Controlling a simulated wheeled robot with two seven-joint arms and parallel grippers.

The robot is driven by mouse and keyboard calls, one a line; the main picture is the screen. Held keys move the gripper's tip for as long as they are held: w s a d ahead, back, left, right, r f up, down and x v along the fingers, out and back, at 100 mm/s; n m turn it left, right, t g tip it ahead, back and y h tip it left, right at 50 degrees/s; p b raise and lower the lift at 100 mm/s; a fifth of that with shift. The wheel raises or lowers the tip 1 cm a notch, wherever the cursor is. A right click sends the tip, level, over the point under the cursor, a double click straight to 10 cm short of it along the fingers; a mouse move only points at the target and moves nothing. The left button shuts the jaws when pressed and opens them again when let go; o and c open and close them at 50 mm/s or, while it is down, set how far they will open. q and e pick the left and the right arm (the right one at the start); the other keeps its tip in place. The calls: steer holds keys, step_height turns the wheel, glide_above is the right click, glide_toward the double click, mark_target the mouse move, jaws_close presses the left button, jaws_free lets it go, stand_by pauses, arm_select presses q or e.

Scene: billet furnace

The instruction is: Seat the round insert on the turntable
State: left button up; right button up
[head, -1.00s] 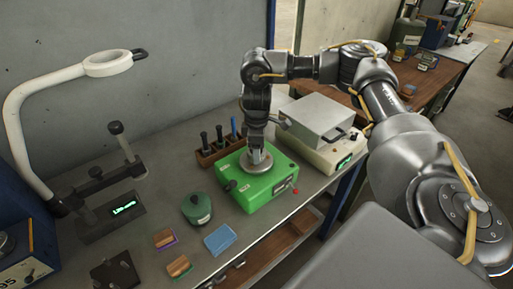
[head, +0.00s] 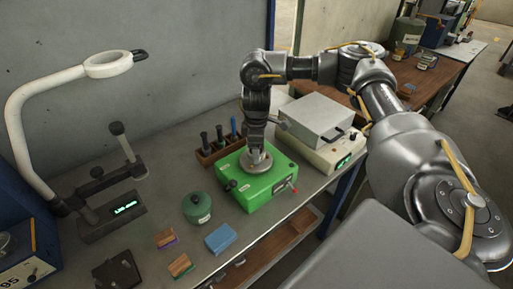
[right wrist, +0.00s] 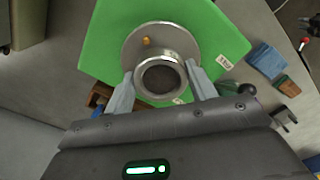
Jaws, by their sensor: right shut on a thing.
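A bright green box (head: 262,188) stands on the bench with a round grey turntable disc (head: 261,166) on its top. The disc (right wrist: 128,47) also shows in the right wrist view, with a small orange mark near it. My right gripper (head: 256,151) points down over the disc. In the right wrist view my right gripper (right wrist: 161,84) is shut on the round insert (right wrist: 162,76), a short metal ring with a dark centre. The insert overlaps the near part of the disc in that view. I cannot tell whether it touches the disc. My left gripper is out of view.
A grey box-shaped furnace (head: 315,122) stands close right of the green box. A wooden rack (head: 218,150) with upright tools is behind it. A green tin (head: 197,207), a blue block (head: 221,238) and a white ring-topped lamp (head: 18,120) are to the left.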

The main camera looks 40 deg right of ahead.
steer(key=shift+f, duration=0.45)
stand_by(0.5)
steer(key=o, duration=1.2)
step_height(320, 180, up, 8)
steer(key=p, duration=0.9)
steer(key=shift+r, duration=0.25)
step_height(320, 180, up, 2)
steer(key=shift+r+p, duration=0.25)
steer(key=shift+p, duration=0.75)
